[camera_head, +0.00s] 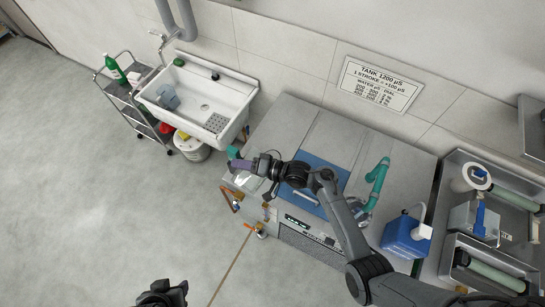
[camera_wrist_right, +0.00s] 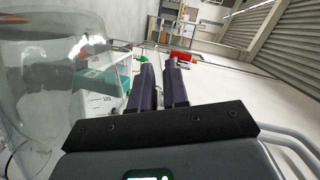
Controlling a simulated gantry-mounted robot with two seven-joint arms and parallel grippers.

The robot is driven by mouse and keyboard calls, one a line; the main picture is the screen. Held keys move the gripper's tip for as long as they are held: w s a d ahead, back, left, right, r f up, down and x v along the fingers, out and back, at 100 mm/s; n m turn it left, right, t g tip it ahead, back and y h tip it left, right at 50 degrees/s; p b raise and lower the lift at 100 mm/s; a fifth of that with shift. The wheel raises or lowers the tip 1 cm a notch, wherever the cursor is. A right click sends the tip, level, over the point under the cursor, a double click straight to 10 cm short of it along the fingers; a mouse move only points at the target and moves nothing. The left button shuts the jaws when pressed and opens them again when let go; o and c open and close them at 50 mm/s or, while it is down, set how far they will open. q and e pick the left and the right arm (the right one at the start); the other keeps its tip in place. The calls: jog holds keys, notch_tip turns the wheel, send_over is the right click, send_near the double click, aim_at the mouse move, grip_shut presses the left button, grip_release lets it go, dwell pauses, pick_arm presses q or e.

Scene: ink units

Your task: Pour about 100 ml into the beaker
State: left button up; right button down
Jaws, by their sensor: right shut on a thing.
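My right gripper (camera_head: 238,164), with purple fingers, is over the left end of the grey counter and shut. A clear vessel (camera_head: 252,183) shows just below it; in the right wrist view the clear vessel (camera_wrist_right: 45,75) fills the left side, beside the shut fingers (camera_wrist_right: 158,85). The part gripped is hidden; the vessel appears to be what is held. Its liquid level cannot be read. A bluish see-through jug (camera_head: 168,97) sits in the white sink. My left gripper (camera_head: 163,293) is dark, at the bottom edge, apart from everything; its jaws are unclear.
The white sink (camera_head: 190,112) and a cart (camera_head: 125,90) with a green bottle (camera_head: 114,68) stand at the upper left. A wall sign (camera_head: 380,85) hangs above. The left floor is clear.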

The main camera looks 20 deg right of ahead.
aim_at(236, 181)
jog(key=shift+w+d+r+m+y, duration=0.3)
jog(key=shift+w+d+r+m, duration=0.15)
jog(key=shift+d, duration=0.3)
dwell(0.6)
jog(key=shift+w+d+r+p, duration=0.15)
jog(key=shift+w+r+p, duration=0.05)
jog(key=shift+r+p, duration=0.15)
dwell(0.6)
jog(key=s+a+f+n, duration=0.1)
jog(key=a+f, duration=0.1)
jog(key=s+a+f+n+h, duration=0.1)
jog(key=s+a+f, duration=0.1)
jog(key=shift+a+b, duration=0.25)
jog(key=shift+b, duration=0.1)
jog(key=shift+f+n+h, duration=0.2)
jog(key=shift+n+h, duration=0.15)
jog(key=shift+h, duration=0.05)
jog(key=shift+a+f, duration=0.1)
jog(key=shift+f, duration=0.1)
jog(key=shift+s+a+f+n, duration=0.2)
jog(key=shift+a+f+n, duration=0.05)
jog(key=shift+f+n, duration=0.1)
dwell(1.0)
